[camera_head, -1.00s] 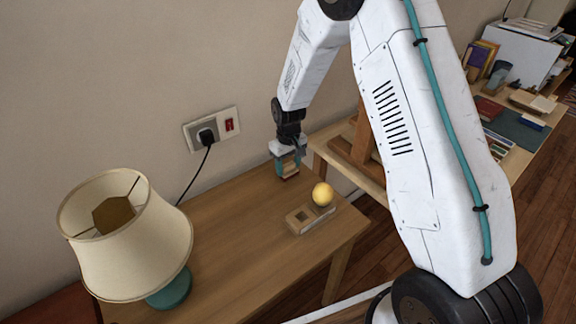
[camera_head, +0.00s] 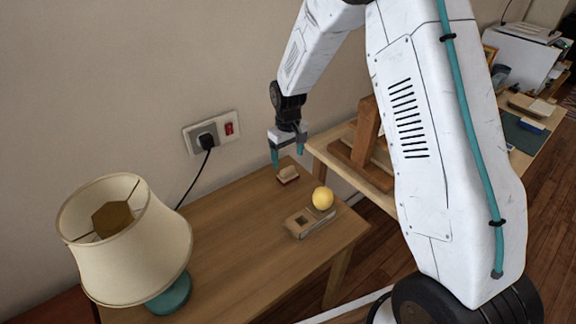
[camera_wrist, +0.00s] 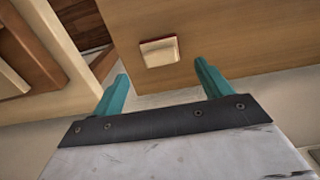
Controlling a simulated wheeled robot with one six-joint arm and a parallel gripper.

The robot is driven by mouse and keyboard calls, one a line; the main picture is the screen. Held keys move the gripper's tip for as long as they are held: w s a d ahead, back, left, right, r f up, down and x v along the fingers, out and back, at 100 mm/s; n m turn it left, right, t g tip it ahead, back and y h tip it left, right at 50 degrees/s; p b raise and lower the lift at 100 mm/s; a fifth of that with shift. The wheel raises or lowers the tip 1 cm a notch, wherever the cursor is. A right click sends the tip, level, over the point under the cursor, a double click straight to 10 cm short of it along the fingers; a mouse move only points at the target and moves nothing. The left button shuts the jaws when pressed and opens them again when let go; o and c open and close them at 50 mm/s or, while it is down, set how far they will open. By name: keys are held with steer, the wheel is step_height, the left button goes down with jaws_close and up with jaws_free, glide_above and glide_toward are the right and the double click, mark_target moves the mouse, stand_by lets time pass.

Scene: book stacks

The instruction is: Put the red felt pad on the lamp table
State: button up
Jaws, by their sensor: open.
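The red felt pad (camera_head: 288,175) is a small block with a pale wooden top and a red underside. It lies on the lamp table (camera_head: 235,235), near its far end by the wall. In the wrist view the pad (camera_wrist: 159,52) shows its pale top on the wood, just beyond the fingertips. My gripper (camera_head: 288,156) is open and empty, a little above the pad and apart from it. Its two teal fingers also show in the wrist view (camera_wrist: 161,72), with a clear gap between them.
A cream-shaded lamp (camera_head: 130,240) with a teal base stands at the left of the table. A yellow ball (camera_head: 323,198) rests by a wooden block with a recess (camera_head: 299,224). A wall socket (camera_head: 212,133) with a plugged cord is behind. A wooden stand (camera_head: 366,135) is at right.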

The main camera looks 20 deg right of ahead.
mark_target(288, 169)
steer(key=s+d+r+m, duration=0.1)
steer(key=s+r, duration=0.7)
steer(key=r, duration=0.4)
steer(key=s+d+r+m, duration=0.1)
steer(key=s+r, duration=0.7)
steer(key=r, duration=0.3)
steer(key=s+r, duration=0.2)
steer(key=s, duration=0.9)
steer(key=s+d+r+m+t, duration=0.1)
steer(key=s, duration=1)
steer(key=shift+d+r+m, duration=0.15)
steer(key=shift+r+m, duration=0.15)
steer(key=shift+r, duration=0.05)
